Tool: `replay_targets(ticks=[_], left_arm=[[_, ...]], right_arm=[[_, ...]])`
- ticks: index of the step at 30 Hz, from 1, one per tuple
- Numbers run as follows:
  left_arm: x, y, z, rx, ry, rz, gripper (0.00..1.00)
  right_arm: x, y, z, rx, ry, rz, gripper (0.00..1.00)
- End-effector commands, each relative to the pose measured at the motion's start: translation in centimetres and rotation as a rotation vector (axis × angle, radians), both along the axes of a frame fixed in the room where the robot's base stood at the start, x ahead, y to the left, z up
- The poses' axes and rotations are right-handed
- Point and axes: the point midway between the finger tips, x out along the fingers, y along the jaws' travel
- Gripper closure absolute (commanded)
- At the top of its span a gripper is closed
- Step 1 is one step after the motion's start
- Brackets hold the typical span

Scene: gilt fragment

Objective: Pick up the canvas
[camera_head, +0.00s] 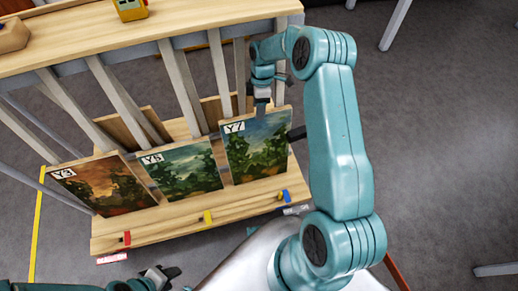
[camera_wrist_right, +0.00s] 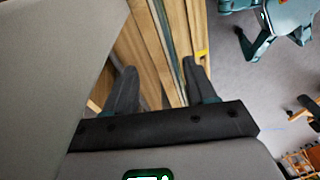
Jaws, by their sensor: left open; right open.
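Three painted canvases with label tags stand leaning in a row on a wooden rack: an orange-brown one marked Y3 (camera_head: 103,186), a green one in the middle (camera_head: 186,170) and a green-blue one marked Y7 (camera_head: 256,148). My right gripper (camera_head: 262,106) is open at the top edge of the Y7 canvas, pointing down. In the right wrist view its two fingers (camera_wrist_right: 158,84) are spread, with wooden strips and thin edges showing between and beyond them. Whether the fingers straddle the canvas I cannot tell. My left gripper (camera_head: 170,276) is open and empty at the bottom, in front of the rack.
The wooden rack's ledge (camera_head: 165,221) carries red, yellow and blue pegs along its front. Slanted grey slats (camera_head: 183,88) rise behind the canvases to a wooden top (camera_head: 200,20), where a yellow device (camera_head: 131,9) sits. Grey floor is open to the right.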

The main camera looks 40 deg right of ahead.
Motion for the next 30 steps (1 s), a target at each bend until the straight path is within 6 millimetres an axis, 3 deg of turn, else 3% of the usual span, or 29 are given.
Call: replay_targets(ticks=[15, 21, 27, 30], left_arm=[[0.0, 0.0, -0.3, 0.000, 0.000, 0.001, 0.57], [0.0, 0.0, -0.3, 0.000, 0.000, 0.001, 0.57], [0.0, 0.0, -0.3, 0.000, 0.000, 0.001, 0.57], [0.0, 0.0, -0.3, 0.000, 0.000, 0.001, 0.57]], right_arm=[[-0.6, 1.6, -6.6, 0.001, 0.001, 0.001, 0.44], [-0.5, 1.5, -6.7, 0.000, 0.000, 0.000, 0.44], [-0.4, 1.4, -6.7, 0.000, 0.000, 0.000, 1.00], [-0.3, 1.3, -6.7, -0.001, -0.001, -0.001, 1.00]])
